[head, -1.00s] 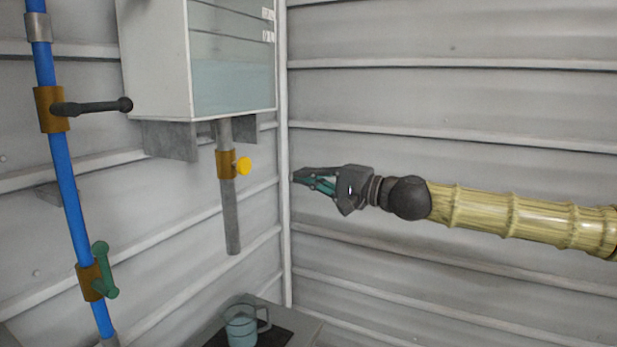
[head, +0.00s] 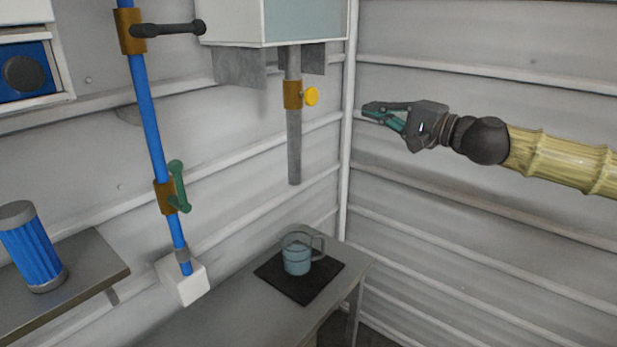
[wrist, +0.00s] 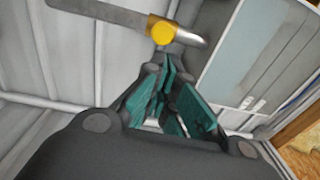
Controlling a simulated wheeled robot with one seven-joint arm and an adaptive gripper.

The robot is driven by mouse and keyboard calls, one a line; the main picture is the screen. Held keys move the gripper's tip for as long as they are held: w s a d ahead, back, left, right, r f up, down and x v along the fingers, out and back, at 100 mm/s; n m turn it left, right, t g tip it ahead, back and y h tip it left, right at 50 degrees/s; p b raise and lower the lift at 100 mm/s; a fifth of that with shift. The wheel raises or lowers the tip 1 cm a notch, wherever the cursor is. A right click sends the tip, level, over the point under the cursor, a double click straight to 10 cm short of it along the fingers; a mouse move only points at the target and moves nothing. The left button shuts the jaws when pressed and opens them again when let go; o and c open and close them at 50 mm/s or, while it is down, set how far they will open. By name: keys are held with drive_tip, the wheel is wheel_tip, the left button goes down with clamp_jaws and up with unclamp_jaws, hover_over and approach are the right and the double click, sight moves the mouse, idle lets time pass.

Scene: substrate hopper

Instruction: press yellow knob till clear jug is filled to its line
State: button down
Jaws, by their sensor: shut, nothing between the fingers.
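The yellow knob (head: 311,96) sits on a brass valve on the grey outlet pipe (head: 294,150) under the hopper. It also shows in the wrist view (wrist: 162,31), just beyond my fingertips. My gripper (head: 366,110) is shut and empty, to the right of the knob and apart from it in the head view. The clear jug (head: 297,254) stands upright on a black mat (head: 318,285) below the pipe. It holds bluish content well up its body, with a clear band above. I cannot make out its line.
The hopper (head: 305,22) hangs on the wall. A blue pipe (head: 150,120) with a black lever (head: 168,28) and a green lever (head: 179,186) runs at left. A blue canister (head: 33,250) stands on a shelf. The table (head: 225,310) is mostly clear.

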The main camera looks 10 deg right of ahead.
drive_tip(key=shift+a, duration=0.15)
drive_tip(key=s+m+b, duration=0.1)
drive_tip(key=m, duration=0.5)
drive_tip(key=m+b, duration=0.1)
drive_tip(key=m, duration=0.5)
drive_tip(key=s+a+f+m+b, duration=0.1)
drive_tip(key=m, duration=0.5)
drive_tip(key=shift+s+h, duration=0.35)
drive_tip(key=shift+h, duration=0.05)
drive_tip(key=shift+w+b, duration=0.15)
drive_tip(key=shift+b, duration=0.15)
approach(313, 104)
drive_tip(key=shift+x, duration=3.4)
drive_tip(key=shift+w, duration=0.1)
